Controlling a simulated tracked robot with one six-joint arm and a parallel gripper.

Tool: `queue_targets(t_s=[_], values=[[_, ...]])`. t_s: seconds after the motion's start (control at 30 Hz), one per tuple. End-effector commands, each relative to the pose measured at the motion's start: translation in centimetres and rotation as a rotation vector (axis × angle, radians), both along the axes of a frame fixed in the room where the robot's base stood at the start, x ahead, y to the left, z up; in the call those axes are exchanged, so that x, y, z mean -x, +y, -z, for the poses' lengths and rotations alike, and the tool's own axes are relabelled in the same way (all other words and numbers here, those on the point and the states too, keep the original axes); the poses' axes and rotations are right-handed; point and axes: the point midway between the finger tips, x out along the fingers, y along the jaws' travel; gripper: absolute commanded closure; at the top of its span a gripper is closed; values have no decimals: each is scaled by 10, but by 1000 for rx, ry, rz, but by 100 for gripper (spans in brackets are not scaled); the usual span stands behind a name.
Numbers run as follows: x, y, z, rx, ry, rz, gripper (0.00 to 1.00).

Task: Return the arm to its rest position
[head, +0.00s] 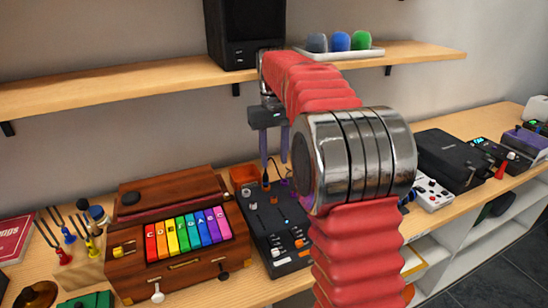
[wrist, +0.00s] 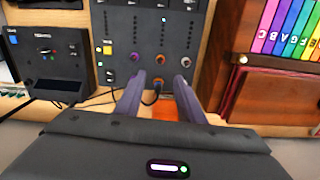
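My arm shows in the head view as red ribbed sleeves with a large metal joint. My gripper (head: 274,147) points down from its grey body, above the back end of a black mixer (head: 268,222). In the wrist view my gripper (wrist: 155,88) has its two purple fingers apart, with a gap between the tips. No object is held between them. The mixer's panel (wrist: 150,35) with knobs lies beyond the tips, and a dark cable and an orange box (wrist: 163,110) show between the fingers.
A wooden instrument with rainbow keys (head: 185,235) stands left of the mixer. A shelf (head: 130,85) above holds a black speaker (head: 245,35) and a tray (head: 340,53) with coloured foam balls. Black cases (head: 445,155) and small devices crowd the counter at right.

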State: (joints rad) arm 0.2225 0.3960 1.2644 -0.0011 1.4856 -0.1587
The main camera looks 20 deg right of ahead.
Motion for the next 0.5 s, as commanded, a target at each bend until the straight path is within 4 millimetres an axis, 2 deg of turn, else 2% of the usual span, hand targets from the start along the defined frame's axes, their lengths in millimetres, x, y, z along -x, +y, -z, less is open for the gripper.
queue_targets(t_s=[0.23, 0.37, 0.5], values=[[0, 0, 0, 0, 0, 3, 65], [-7, -1, 1, 6, -27, 15, 65], [-6, -1, 25, 6, -28, 35, 65]])
